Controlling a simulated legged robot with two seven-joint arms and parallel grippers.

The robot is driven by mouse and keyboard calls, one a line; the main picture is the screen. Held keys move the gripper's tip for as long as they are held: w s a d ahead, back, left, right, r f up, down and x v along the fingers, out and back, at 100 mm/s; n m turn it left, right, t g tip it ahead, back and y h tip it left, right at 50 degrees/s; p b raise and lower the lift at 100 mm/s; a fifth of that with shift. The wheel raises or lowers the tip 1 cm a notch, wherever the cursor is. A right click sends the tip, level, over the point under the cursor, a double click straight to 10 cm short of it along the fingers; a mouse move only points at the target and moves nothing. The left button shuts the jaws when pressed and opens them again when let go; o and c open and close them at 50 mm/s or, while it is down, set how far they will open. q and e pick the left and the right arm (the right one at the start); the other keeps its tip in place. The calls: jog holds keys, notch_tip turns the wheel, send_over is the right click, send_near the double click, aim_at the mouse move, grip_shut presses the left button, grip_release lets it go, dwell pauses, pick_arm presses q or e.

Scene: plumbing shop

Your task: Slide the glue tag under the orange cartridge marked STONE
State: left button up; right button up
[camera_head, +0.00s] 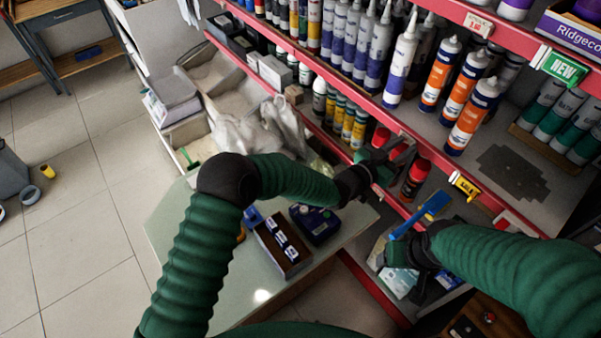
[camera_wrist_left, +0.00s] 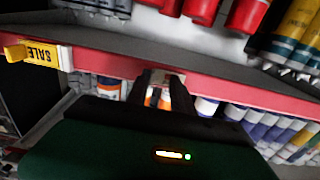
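Three orange-and-white cartridges (camera_head: 467,97) stand on the middle shelf; their print is too small to read, so I cannot tell which says STONE. The red shelf rail (camera_head: 428,158) runs below them. My left gripper (camera_head: 398,158) is at this rail, left of the cartridges. In the left wrist view, the fingers (camera_wrist_left: 161,88) are apart at the rail, with orange labels (camera_wrist_left: 107,86) beyond. A small pale patch shows by the fingers; I cannot tell whether it is the glue tag. My right gripper (camera_head: 392,254) is low by the bottom shelf, its fingers unclear.
A yellow SALE tag (camera_head: 465,186) hangs on the same rail, right of my left gripper. A white tag (camera_head: 479,25) and green NEW tag (camera_head: 563,67) are on the upper rail. Red-capped cans (camera_head: 416,177) stand below.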

pick_arm(q)
jog(key=w+a, duration=0.2)
jog(key=w+a+p, duration=0.1)
jog(key=w+a, duration=0.1)
jog(key=shift+w+a+r, duration=0.1)
jog(key=shift+w+a, duration=0.05)
jog(key=shift+w, duration=0.1)
jog(key=shift+s+a, duration=0.1)
jog(key=shift+a, duration=0.45)
jog(key=b+v, duration=0.3)
jog(key=v, duration=1.3)
jog(key=s+a+f+n+g+y, duration=0.1)
jog(key=a+f+n+g+y, duration=0.1)
jog(key=a+f+y, duration=0.4)
jog(key=shift+s+a+y, duration=0.35)
jog(key=shift+a+y, duration=0.35)
jog(key=shift+a, duration=1.05)
pick_arm(e)
jog(key=shift+f, duration=0.6)
jog(key=shift+c, duration=0.2)
